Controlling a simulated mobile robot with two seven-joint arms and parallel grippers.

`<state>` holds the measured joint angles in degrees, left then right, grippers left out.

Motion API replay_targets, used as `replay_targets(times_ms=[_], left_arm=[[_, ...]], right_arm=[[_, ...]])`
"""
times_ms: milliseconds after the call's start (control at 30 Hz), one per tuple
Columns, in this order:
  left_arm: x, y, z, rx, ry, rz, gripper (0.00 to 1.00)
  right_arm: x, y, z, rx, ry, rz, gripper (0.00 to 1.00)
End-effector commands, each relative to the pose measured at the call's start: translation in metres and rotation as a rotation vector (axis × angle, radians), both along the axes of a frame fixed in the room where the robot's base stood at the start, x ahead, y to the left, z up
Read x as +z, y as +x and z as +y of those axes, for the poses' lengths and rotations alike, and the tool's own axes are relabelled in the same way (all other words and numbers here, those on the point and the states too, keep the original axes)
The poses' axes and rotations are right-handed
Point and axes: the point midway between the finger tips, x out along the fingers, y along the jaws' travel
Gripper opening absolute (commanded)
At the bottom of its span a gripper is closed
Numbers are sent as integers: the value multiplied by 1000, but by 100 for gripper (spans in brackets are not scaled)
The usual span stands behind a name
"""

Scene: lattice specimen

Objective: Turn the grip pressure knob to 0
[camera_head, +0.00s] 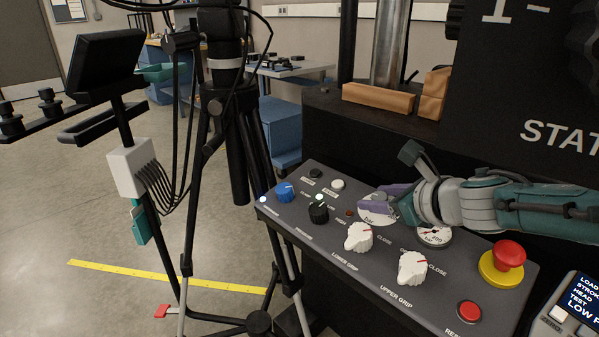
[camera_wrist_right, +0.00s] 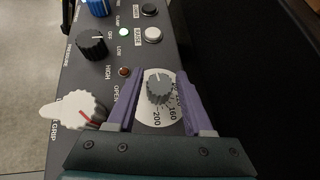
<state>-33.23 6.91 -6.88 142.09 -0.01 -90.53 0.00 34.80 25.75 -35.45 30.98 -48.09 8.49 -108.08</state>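A small grey knob (camera_wrist_right: 158,89) sits on a round white dial (camera_wrist_right: 157,116) with numbers including 160 and 200, in the right wrist view. In the head view the dial (camera_head: 374,217), marked bar, shows on the sloped panel, with its knob largely hidden by the gripper. I cannot read a name for this knob. My right gripper (camera_wrist_right: 158,75) is open, with a purple finger on each side of the knob and gaps visible between. In the head view the right gripper (camera_head: 385,200) reaches in from the right over the dial. My left gripper is not in view.
The control panel (camera_head: 330,245) also carries two white knobs (camera_head: 358,237) (camera_head: 411,267), a black knob (camera_head: 318,209), a blue knob (camera_head: 285,192), a gauge (camera_head: 433,236), a red emergency button (camera_head: 508,255) and small buttons. A black tripod (camera_head: 215,110) stands left of the panel.

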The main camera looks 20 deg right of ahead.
Motion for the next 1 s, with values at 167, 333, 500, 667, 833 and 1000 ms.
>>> replay_targets(times_ms=[167, 333, 500, 667, 833, 1000], left_arm=[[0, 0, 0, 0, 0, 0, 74], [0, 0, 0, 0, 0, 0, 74], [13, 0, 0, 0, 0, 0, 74], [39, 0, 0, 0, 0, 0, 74], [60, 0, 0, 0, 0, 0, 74], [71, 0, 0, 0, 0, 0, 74]], right_arm=[[0, 0, 0, 0, 0, 1, 67], [0, 0, 0, -1, 1, 1, 67], [7, -8, 0, 0, 0, 2, 67], [23, -29, -2, 1, -2, 4, 67], [37, -56, -3, 2, -1, 3, 67], [46, -76, -4, -1, 0, 2, 67]])
